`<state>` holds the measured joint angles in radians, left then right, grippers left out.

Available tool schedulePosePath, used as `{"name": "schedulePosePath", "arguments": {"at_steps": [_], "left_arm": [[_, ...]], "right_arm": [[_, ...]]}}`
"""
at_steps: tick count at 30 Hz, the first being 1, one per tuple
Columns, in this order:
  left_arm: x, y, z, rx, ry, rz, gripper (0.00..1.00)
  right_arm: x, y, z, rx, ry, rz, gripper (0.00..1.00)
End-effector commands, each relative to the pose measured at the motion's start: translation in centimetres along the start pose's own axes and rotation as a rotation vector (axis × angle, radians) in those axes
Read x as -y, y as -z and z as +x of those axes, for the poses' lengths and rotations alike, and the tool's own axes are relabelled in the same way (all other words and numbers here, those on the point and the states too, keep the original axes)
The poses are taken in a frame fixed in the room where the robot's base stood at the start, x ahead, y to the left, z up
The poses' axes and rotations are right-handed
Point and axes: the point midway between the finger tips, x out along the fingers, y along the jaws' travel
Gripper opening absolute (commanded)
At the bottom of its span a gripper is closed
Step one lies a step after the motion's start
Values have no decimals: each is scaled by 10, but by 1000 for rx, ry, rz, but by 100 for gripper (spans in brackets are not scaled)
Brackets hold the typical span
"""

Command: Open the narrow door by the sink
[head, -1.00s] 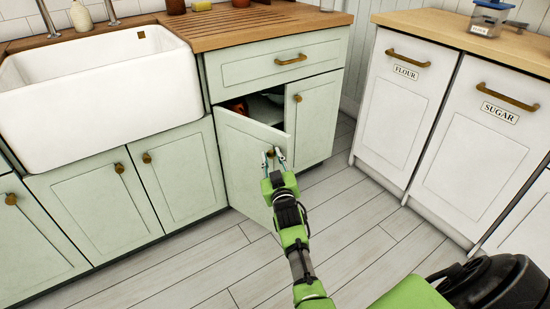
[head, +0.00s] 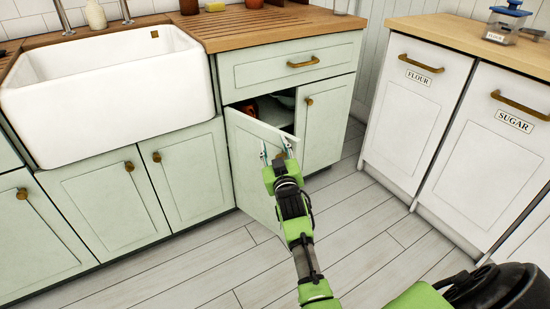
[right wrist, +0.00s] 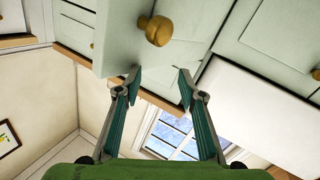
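The narrow pale green door (head: 250,165) right of the sink stands partly open, swung out from the cabinet. Its round brass knob (head: 282,154) is on the outer face near the free edge. My right gripper (head: 277,150) is at this knob in the head view. In the right wrist view the two fingers (right wrist: 158,75) are spread with nothing between them. The knob (right wrist: 156,30) shows just beyond the fingertips, apart from them. My left gripper is not in view.
The white sink (head: 110,95) is at the left. Beside the open door is a closed door (head: 325,125) with a drawer (head: 290,67) above. White flour (head: 415,120) and sugar (head: 490,160) units stand at the right. The plank floor (head: 380,225) between is clear.

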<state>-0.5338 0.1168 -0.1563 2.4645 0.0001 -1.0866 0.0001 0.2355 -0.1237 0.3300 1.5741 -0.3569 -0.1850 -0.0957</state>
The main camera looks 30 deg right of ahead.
Motion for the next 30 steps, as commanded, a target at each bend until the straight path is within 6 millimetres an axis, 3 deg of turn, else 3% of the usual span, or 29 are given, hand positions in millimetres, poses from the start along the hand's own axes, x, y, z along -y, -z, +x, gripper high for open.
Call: {"name": "schedulePosePath", "arguments": {"at_steps": [3,7,18,22,23,26,30], "left_arm": [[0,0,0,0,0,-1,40],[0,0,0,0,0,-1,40],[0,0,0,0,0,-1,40],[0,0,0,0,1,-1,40],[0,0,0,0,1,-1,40],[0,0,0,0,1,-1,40],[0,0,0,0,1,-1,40]], "right_arm": [[-9,20,0,1,-4,-1,37],[-14,34,0,7,-4,0,37],[-16,39,-1,13,-4,0,37],[-15,34,-6,24,3,-3,6],[-14,32,-10,31,9,-4,0],[-4,16,-34,79,50,-11,0],[18,-8,-81,170,138,-16,0]]}}
